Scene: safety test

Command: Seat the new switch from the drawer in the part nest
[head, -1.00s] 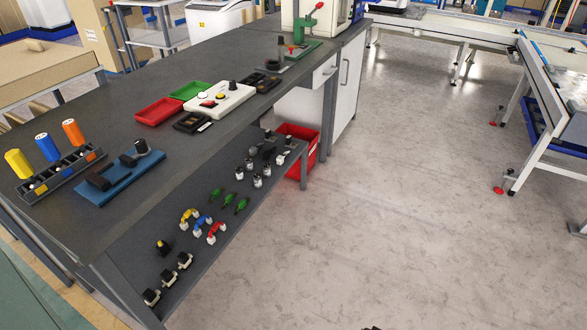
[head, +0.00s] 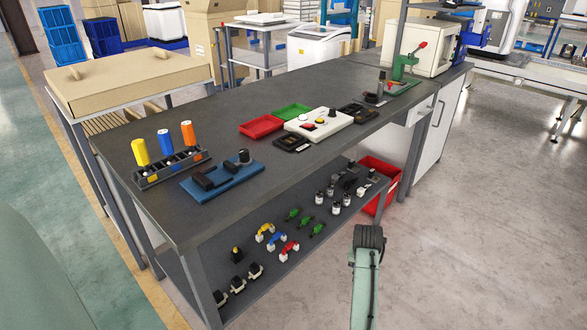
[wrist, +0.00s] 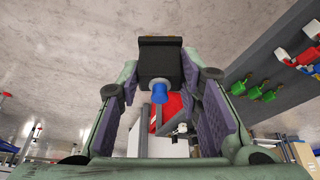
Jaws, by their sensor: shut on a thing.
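My gripper (wrist: 160,75) shows in the wrist view, its two purple-padded fingers shut on a black block-shaped piece with a blue knob (wrist: 159,91), which I take to be the switch. It is held in the air over the floor. In the head view only part of my green arm shows at lower right; the gripper cannot be made out there. Which fixture is the part nest is unclear: a blue plate with black blocks (head: 222,181) and a small black holder (head: 292,144) lie on the grey bench (head: 250,205). A drawer front (head: 420,108) shows under the bench's right part.
A white button box (head: 330,126), red tray (head: 261,126), green tray (head: 291,111) and green press (head: 408,67) stand on the bench. A rack of coloured cylinders (head: 172,168) is at left. The lower shelf (head: 255,258) holds several small parts. Floor at right is clear.

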